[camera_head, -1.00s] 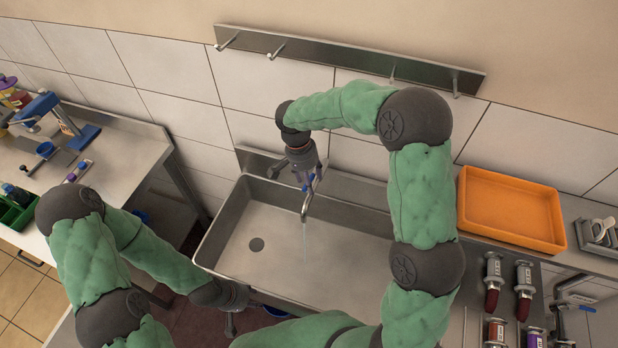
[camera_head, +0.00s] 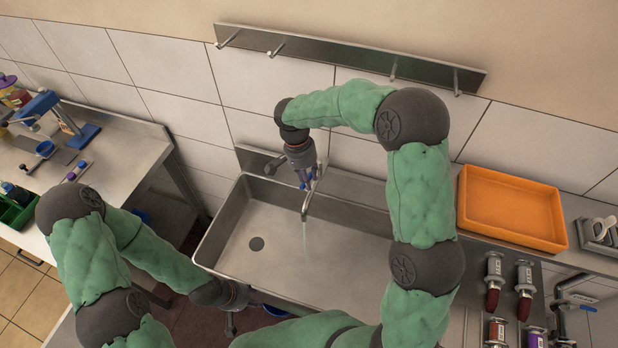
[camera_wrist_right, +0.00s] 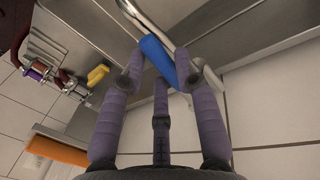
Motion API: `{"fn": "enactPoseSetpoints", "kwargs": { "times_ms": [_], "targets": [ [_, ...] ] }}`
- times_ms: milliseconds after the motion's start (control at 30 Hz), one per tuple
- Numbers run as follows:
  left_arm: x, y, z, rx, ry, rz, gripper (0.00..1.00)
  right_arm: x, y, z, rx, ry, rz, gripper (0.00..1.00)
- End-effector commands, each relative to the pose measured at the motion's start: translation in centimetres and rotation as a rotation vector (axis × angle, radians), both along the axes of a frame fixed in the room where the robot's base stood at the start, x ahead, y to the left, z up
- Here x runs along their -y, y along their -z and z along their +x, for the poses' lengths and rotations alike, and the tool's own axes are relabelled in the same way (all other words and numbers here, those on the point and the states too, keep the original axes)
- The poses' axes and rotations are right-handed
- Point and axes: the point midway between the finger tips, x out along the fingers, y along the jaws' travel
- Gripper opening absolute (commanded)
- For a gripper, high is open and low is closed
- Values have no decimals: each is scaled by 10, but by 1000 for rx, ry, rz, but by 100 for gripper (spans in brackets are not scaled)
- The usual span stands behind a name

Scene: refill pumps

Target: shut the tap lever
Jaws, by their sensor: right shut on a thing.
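The steel tap (camera_head: 308,205) stands at the back of the sink (camera_head: 275,262), and a thin stream of water (camera_head: 305,240) runs from its spout. The blue tap lever (camera_wrist_right: 156,56) shows in the right wrist view, beside the curved steel spout (camera_wrist_right: 140,14). My right gripper (camera_head: 306,181) reaches down over the tap from behind. In the wrist view its purple fingers (camera_wrist_right: 160,77) are closed around the lever. In the head view they largely hide the lever. My left gripper (camera_head: 231,322) hangs low in front of the sink, empty as far as I see; its fingers are mostly hidden.
A hook rail (camera_head: 345,58) is on the wall above. A side table (camera_head: 110,150) with a blue press (camera_head: 62,118) stands at the left.

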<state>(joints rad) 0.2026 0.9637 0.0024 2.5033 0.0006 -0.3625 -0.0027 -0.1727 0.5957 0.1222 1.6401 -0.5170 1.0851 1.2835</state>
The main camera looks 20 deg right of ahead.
Motion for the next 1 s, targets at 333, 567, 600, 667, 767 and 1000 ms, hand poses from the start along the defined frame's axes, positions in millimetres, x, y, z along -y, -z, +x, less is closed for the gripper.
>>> {"fn": "enactPoseSetpoints", "kwargs": {
  "times_ms": [333,567,600,667,767,1000],
  "targets": [
    [0,14,0,0,0,0,40,-14,1,18,4,272,0,0],
    [0,17,0,0,0,0,40,-21,1,34,2,491,0,0],
    [0,17,0,0,0,0,40,-22,1,37,3,530,1,0],
    [0,17,0,0,0,0,40,-23,0,41,3,586,1,0],
    [0,16,0,0,0,0,40,-24,0,49,2,683,0,0],
    [0,12,0,0,0,0,40,-24,-1,67,1,909,0,0]
  ]
}}
